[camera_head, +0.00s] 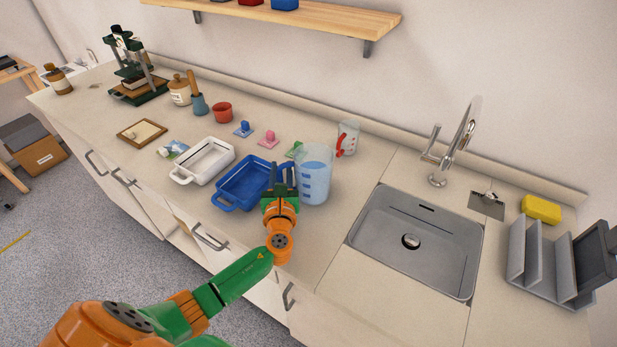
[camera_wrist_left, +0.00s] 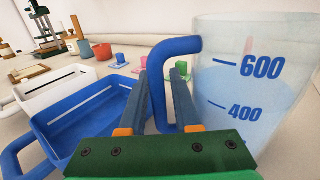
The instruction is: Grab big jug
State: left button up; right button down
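The big jug (camera_head: 315,178) is clear with a blue scale and bluish contents, standing upright on the counter left of the sink. In the left wrist view the jug (camera_wrist_left: 245,85) fills the right side, its blue handle (camera_wrist_left: 160,85) facing me. My left gripper (camera_head: 281,180) is at the jug's left side. In the left wrist view its fingers (camera_wrist_left: 163,95) are apart, one on each side of the handle's upright part. I see no clear grip on the handle. My right gripper is not in view.
A blue tray (camera_head: 227,203) lies close to the left of my left gripper, with a white tray (camera_head: 181,177) beyond it. A smaller jug with a red handle (camera_head: 348,138) stands behind the big jug. The sink (camera_head: 455,280) lies to the right.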

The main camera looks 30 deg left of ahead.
pick_arm(q)
jog(key=shift+s+d+r, duration=0.1)
jog(key=shift+s, duration=0.05)
grip_shut()
dwell(1.2)
